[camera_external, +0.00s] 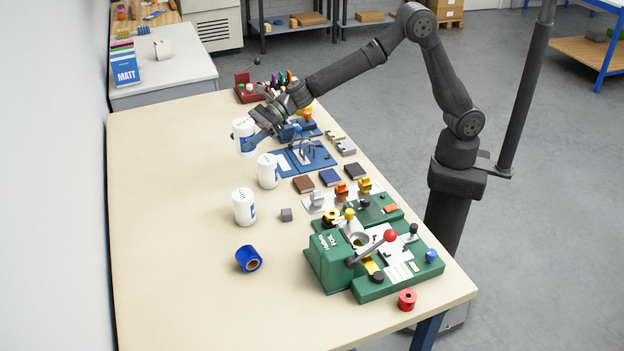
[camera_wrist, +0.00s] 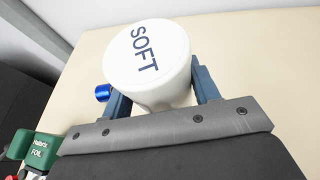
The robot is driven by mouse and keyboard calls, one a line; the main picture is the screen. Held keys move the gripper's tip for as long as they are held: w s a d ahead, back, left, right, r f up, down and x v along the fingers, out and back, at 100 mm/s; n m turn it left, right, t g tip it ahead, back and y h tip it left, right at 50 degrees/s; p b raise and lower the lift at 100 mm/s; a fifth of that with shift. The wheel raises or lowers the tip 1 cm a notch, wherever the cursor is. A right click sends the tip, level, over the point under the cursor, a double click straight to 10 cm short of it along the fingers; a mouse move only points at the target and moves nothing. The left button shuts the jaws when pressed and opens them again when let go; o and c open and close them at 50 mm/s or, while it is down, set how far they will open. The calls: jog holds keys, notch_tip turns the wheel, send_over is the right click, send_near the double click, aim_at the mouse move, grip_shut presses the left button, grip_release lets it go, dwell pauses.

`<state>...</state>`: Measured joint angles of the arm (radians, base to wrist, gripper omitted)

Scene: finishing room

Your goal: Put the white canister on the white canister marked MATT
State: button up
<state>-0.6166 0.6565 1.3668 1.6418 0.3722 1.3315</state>
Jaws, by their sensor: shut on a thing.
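My gripper (camera_external: 250,138) is shut on a white canister (camera_external: 243,128), upright over the far left of the table. In the wrist view its round lid (camera_wrist: 150,52) reads SOFT, and the blue fingers of my gripper (camera_wrist: 161,92) are on either side of its body. It appears raised off the table, but the gap is hard to judge. Two other white canisters stand upright on the table: one (camera_external: 268,171) just nearer the camera, and one (camera_external: 244,207) nearer still. Both have lettering on their lids, too small to read surely, so I cannot tell which is marked MATT.
A blue fixture plate (camera_external: 318,158) lies right of the canisters. A green foil machine (camera_external: 333,262) stands front right. The left of the beige table (camera_external: 165,220) is clear.

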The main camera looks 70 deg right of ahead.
jog(key=a+f, duration=0.1)
jog(key=a, duration=0.1)
jog(key=s+a+f, duration=0.1)
jog(key=a+f, duration=0.1)
jog(key=a, duration=0.1)
jog(key=s+a+f, duration=0.1)
jog(key=a+f, duration=0.1)
jog(key=shift+a, duration=0.35)
jog(key=shift+f, duration=1.85)
jog(key=o, duration=1.2)
jog(key=shift+f, duration=0.15)
jog(key=shift+d+r, duration=0.15)
jog(key=shift+r, duration=0.1)
jog(key=v, duration=1.1)
jog(key=shift+s+d+r, duration=0.1)
jog(key=shift+s+d, duration=0.05)
jog(key=shift+d, duration=0.15)
